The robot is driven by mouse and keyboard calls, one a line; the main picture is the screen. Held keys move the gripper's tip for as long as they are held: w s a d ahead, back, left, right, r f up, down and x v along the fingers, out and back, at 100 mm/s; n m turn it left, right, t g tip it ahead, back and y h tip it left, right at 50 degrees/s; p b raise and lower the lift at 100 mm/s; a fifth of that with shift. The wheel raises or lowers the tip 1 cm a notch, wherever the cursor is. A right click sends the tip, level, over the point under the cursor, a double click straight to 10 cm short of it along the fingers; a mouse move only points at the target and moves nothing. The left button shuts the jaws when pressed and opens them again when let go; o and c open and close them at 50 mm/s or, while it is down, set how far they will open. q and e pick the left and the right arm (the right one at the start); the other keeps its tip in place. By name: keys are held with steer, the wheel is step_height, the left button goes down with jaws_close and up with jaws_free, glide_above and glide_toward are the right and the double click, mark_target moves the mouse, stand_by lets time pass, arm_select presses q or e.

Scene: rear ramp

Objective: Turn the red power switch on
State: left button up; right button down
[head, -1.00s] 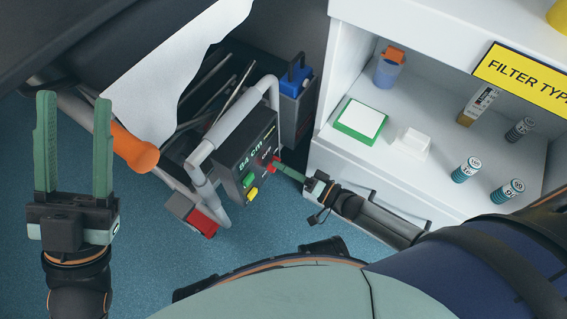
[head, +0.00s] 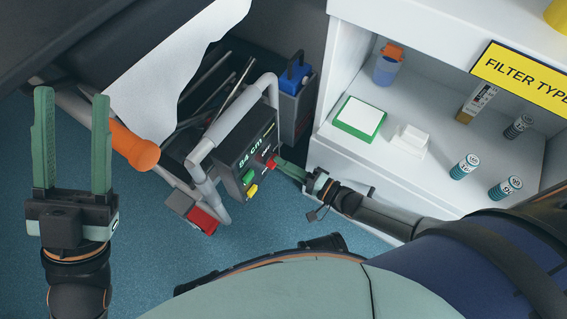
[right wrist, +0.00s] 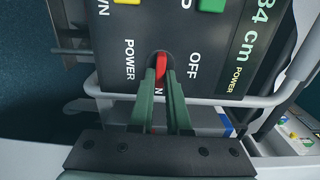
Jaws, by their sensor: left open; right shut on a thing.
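The red power switch (head: 271,162) is on the dark control box (head: 243,160), which has a green and a yellow button and reads 84 cm. My right gripper (head: 278,163) is at the box face, shut on the switch. In the right wrist view, the red lever (right wrist: 163,66) shows between the green fingertips (right wrist: 162,76). The word OFF is printed to its right and POWER to its left. The fingers partly cover the ON label below. I cannot tell the switch's setting. My left gripper (head: 72,145) is open, empty and upright at the left.
A grey tubular frame (head: 235,115) surrounds the box. An orange handle (head: 134,147) and a red pedal (head: 203,220) are to its left. A white shelf unit (head: 370,160) with bottles and a green-white box stands close at the right. Blue floor is clear in front.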

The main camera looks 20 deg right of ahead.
steer(key=c, duration=0.9)
jaws_free()
steer(key=shift+n, duration=0.3)
